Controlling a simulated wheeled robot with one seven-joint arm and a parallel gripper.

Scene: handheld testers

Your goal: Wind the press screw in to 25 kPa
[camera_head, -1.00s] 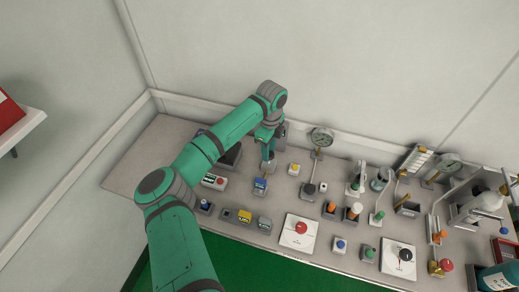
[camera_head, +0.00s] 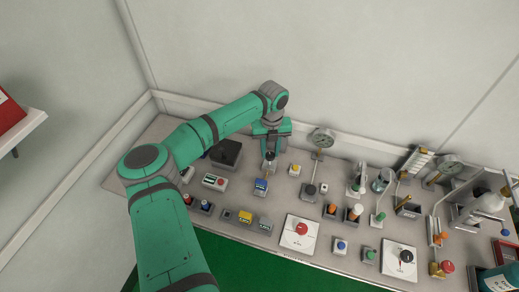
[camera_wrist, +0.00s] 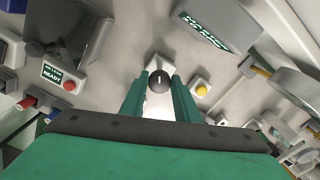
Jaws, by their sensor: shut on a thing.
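My gripper (camera_wrist: 160,84) points down, with its two green fingers on either side of a dark round knob (camera_wrist: 159,80) that carries a short white mark. The knob sits over a pale block on the bench. In the head view my gripper (camera_head: 270,155) is at the back left of the bench, and its fingers mostly hide the knob. A round dial gauge (camera_head: 322,138) stands on a post to the right; its reading is too small to tell. I cannot tell from the frames whether the held knob is the press screw.
A yellow button (camera_wrist: 202,90) on a white block is close right of my fingers. A dark box (camera_head: 226,153) stands left, and a blue device (camera_head: 261,187) in front. Red (camera_head: 301,229) and black (camera_head: 405,255) dials sit on white plates. Fittings crowd the bench's right side.

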